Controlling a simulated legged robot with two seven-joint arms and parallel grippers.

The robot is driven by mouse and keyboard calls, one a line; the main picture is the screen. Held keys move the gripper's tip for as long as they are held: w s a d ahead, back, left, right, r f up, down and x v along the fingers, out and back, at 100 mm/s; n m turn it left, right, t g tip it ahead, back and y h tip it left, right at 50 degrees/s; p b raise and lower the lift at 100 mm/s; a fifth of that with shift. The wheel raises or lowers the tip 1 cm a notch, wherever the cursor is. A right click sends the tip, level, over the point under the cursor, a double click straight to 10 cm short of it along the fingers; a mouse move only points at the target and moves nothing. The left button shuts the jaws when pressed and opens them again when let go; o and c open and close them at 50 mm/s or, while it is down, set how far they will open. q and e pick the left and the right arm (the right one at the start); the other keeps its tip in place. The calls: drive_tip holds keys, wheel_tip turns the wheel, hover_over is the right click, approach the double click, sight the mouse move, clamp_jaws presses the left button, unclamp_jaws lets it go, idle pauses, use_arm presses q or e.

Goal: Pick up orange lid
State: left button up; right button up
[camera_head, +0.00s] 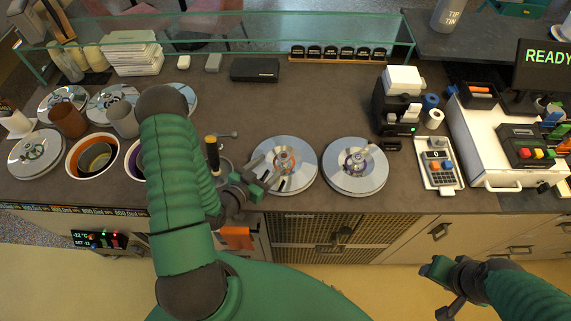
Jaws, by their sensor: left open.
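The lid with an orange ring around its knob (301,178) is a round silver disc lying flat on the counter, in the middle of the view. My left gripper (254,185) is open at this lid's left edge, with its green fingertips close to the rim. I cannot tell whether they touch it. Nothing shows between the fingers. My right gripper (443,283) hangs in front of the counter at the lower right, away from the lids. Its jaw opening is not clear.
A similar silver lid with a purplish centre (372,182) lies just to the right. A black printer (392,115), a calculator (437,165) and a cash drawer (480,150) stand further right. More silver lids and tubs (70,165) are at the left. A glass guard (220,30) runs along the back.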

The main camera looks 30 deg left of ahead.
sight(281, 158)
use_arm(q)
drive_tip(key=shift+w+a+f, duration=0.1)
drive_tip(key=shift+w, duration=0.6)
drive_tip(key=shift+w+a+f, duration=0.1)
drive_tip(key=shift+w+f, duration=0.05)
drive_tip(key=shift+w, duration=0.15)
drive_tip(key=p+x, duration=0.1)
drive_tip(key=x, duration=0.1)
drive_tip(key=f+p+x, duration=0.1)
drive_tip(key=x, duration=0.1)
drive_tip(key=shift+w+d+p, duration=0.2)
drive_tip(key=shift+p, duration=0.15)
drive_tip(key=shift+w+d+f, duration=0.1)
drive_tip(key=shift+d, duration=0.1)
drive_tip(key=c, duration=0.4)
clamp_jaws()
use_arm(e)
drive_tip(key=r, duration=0.3)
drive_tip(key=shift+s+a+r, duration=0.1)
drive_tip(key=shift+a, duration=0.3)
